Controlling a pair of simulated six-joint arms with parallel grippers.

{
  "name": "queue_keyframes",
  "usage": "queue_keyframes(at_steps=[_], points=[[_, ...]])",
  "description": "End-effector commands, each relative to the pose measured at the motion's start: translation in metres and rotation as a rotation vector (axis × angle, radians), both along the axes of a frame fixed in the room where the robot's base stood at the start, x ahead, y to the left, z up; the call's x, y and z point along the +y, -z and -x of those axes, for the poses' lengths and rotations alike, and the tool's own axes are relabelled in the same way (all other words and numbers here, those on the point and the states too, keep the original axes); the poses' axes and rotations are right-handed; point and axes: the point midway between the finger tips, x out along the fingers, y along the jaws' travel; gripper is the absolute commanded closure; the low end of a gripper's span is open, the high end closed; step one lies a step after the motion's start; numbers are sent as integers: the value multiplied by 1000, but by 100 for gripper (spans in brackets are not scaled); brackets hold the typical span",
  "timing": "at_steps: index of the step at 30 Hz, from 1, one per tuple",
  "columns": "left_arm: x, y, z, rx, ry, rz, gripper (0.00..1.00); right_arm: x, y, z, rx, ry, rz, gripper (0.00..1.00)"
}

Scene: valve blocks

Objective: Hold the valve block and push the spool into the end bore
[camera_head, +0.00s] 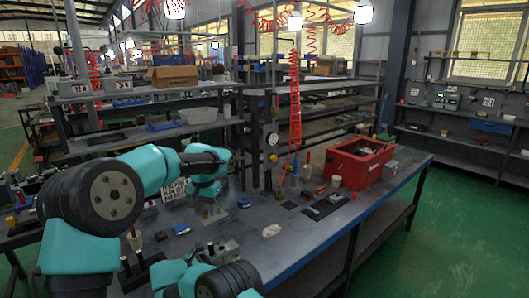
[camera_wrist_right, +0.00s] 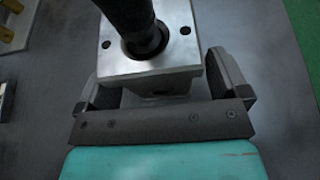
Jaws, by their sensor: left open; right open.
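The grey metal valve block (camera_head: 229,251) stands near the front of the bench with dark upright parts on top. In the right wrist view, the block (camera_wrist_right: 172,68) shows a round bore with a dark cylinder (camera_wrist_right: 135,25) rising from it, and small screw holes. My right gripper (camera_wrist_right: 160,82) is open, its fingers either side of the block's near end, with gaps visible. In the head view, my right arm mostly hides this gripper. My left gripper (camera_head: 210,204) is open, low over the bench beyond the block, close to small brass-coloured upright pieces (camera_head: 206,214). I cannot tell which piece is the spool.
A red toolbox (camera_head: 350,168) stands at the bench's right. Brass pieces (camera_wrist_right: 12,22) show at the wrist view's upper left. Bare bench lies right of the block.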

Motion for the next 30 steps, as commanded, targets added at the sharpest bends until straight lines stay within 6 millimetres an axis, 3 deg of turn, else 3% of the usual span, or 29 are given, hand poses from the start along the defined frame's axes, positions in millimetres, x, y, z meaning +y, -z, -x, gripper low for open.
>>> queue_keyframes(at_steps=[11, 24, 30], points=[[0, 0, 0, 0, 0, 0, 54, 14, -8, 12, -1, -2, 0, 6], [0, 0, 0, 0, 0, 0, 54, 67, -37, 61, -1, -2, -1, 6], [0, 0, 0, 0, 0, 0, 54, 80, -45, 74, 0, 0, 0, 6]])
